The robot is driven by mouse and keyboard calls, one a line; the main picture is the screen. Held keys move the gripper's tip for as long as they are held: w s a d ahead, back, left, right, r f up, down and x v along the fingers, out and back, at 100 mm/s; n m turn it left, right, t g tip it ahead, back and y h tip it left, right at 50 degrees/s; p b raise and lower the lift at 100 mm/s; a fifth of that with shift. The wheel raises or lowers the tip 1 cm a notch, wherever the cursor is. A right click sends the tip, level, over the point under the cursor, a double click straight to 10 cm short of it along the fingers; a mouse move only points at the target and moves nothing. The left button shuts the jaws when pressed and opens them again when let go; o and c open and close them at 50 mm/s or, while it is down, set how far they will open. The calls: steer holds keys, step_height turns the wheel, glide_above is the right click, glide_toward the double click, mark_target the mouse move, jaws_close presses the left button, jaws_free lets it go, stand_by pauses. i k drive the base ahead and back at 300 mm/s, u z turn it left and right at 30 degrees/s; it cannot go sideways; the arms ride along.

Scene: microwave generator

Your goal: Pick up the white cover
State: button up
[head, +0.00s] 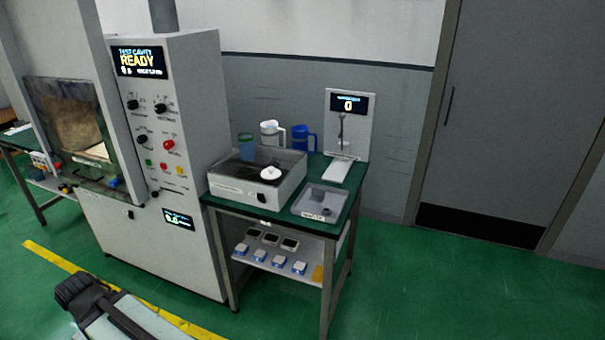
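A small round white piece (271,174), which looks like the white cover, sits at the grey open-topped box (236,190) on the green-topped table. Whether it lies inside the box or on something in it is hard to tell. My gripper (72,292) appears at the lower left, dark and seen from behind, low over the floor. It is far from the table. Its fingertips are not clear, so I cannot tell open from shut.
The table (352,187) also bears a grey tray (322,202), green, white and blue cups, and a display stand (349,122). A tall machine cabinet (175,130) stands left of it. Small items fill the lower shelf. Green floor in front is clear.

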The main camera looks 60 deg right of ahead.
mark_target(270, 173)
steer(key=z, duration=1.65)
